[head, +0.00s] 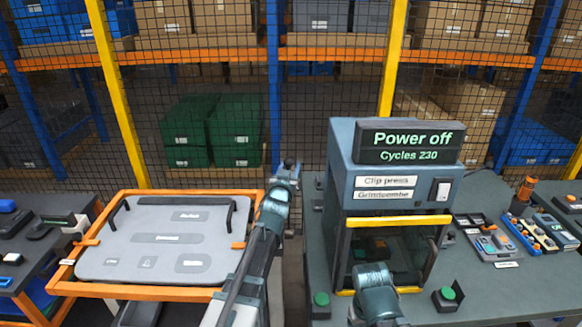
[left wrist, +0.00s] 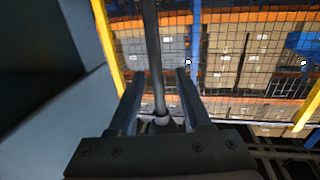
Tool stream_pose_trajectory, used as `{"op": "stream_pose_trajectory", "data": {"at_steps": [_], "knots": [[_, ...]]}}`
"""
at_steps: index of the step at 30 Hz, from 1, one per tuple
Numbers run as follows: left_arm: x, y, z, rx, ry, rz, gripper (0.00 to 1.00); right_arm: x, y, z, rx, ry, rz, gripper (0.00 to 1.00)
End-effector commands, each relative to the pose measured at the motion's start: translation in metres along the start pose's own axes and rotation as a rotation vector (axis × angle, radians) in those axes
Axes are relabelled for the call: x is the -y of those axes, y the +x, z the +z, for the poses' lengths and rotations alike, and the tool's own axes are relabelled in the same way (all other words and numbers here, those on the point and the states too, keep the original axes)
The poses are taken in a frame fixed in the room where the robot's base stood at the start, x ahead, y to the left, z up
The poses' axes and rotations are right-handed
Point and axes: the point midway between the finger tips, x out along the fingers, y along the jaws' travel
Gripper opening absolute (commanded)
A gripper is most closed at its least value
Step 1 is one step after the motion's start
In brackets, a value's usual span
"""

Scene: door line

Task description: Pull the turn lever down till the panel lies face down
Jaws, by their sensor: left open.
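The panel (head: 165,253) is a grey plate with several labelled patches, lying with its labelled side up in an orange frame (head: 140,291) at the left. My left arm crosses the frame's right side, and my left gripper (head: 288,168) is beyond the frame's far right corner. In the left wrist view a dark rod, which looks like the turn lever (left wrist: 151,40), runs between the spread fingers of my left gripper (left wrist: 160,76). I cannot tell whether they touch it. The lever is not clear in the head view. My right arm shows at the bottom; its fingers are hidden.
A clip press (head: 345,190) with a "Power off" display (head: 410,141) stands on a bench (head: 500,290) right of the panel. A wire fence (head: 330,110) with yellow posts closes off the back. A side table (head: 50,245) is at far left.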

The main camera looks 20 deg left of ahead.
Motion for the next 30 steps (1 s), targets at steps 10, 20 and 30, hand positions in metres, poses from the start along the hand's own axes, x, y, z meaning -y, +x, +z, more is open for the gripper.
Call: {"op": "stream_pose_trajectory", "data": {"at_steps": [10, 20, 30], "knots": [[0.0002, 0.0003, 0.0, 0.0, 0.001, 0.0, 0.29, 0.0, 0.0, 0.0, 0.0, 0.0, 0.0, 0.76], [0.0001, 0.0002, 0.0, 0.0, 0.001, 0.0, 0.0, 0.0, 0.0, 0.0, 0.0, 0.0, 0.0, 0.76], [0.0001, 0.0001, 0.0, 0.0, 0.001, 0.0, 0.0, 0.0, 0.0, 0.0, 0.0, 0.0, 0.0, 0.76]]}}
